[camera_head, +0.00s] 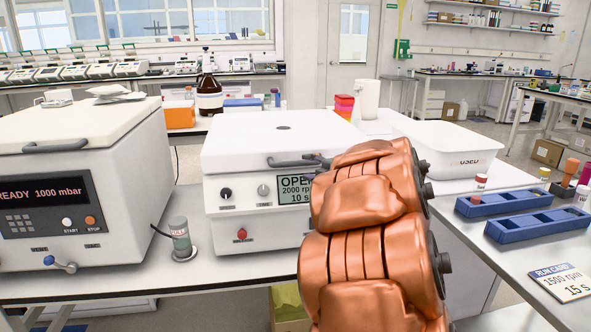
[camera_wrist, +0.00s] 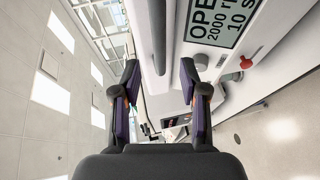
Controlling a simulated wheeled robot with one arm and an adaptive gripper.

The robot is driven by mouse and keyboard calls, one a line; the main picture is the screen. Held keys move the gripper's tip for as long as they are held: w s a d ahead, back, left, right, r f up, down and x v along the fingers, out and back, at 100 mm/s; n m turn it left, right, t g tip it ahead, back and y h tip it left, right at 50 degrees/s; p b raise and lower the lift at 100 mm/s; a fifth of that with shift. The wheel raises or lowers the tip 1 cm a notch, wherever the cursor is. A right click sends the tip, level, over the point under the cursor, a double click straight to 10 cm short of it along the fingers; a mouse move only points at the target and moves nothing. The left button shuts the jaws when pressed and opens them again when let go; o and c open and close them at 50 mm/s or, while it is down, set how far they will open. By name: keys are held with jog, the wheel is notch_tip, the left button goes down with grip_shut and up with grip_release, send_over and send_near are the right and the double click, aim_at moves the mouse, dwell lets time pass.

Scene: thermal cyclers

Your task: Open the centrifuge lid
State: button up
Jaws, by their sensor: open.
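The centrifuge (camera_head: 262,225) is the white box in the middle of the bench, with a display (camera_head: 280,190) reading "OPE…", 2000 rpm, 10 s. Its white lid (camera_head: 250,140) lies flat and closed on top. The lid's dark handle (camera_head: 285,162) runs along the front edge, its right part hidden by my copper arm. In the wrist view the handle (camera_wrist: 157,40) is a dark bar between the fingers of my gripper (camera_wrist: 159,78). The gripper is open, one finger on each side of the bar; contact is not visible. The head view mostly hides the gripper behind my arm.
A white vacuum oven-like unit (camera_head: 80,190) stands at left, with a small cylinder (camera_head: 180,240) between it and the centrifuge. At right are a white tub (camera_head: 447,146), blue racks (camera_head: 510,202) and a run card (camera_head: 562,283). A brown bottle (camera_head: 209,92) stands behind.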

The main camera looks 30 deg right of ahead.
aim_at(297, 164)
jog(key=shift+w+f, duration=0.2)
jog(key=shift+w, duration=1.05)
jog(key=shift+w+f, duration=0.25)
jog(key=shift+w, duration=0.95)
jog(key=shift+w+f, duration=0.2)
jog(key=shift+w, duration=1.05)
jog(key=shift+c, duration=0.4)
grip_shut()
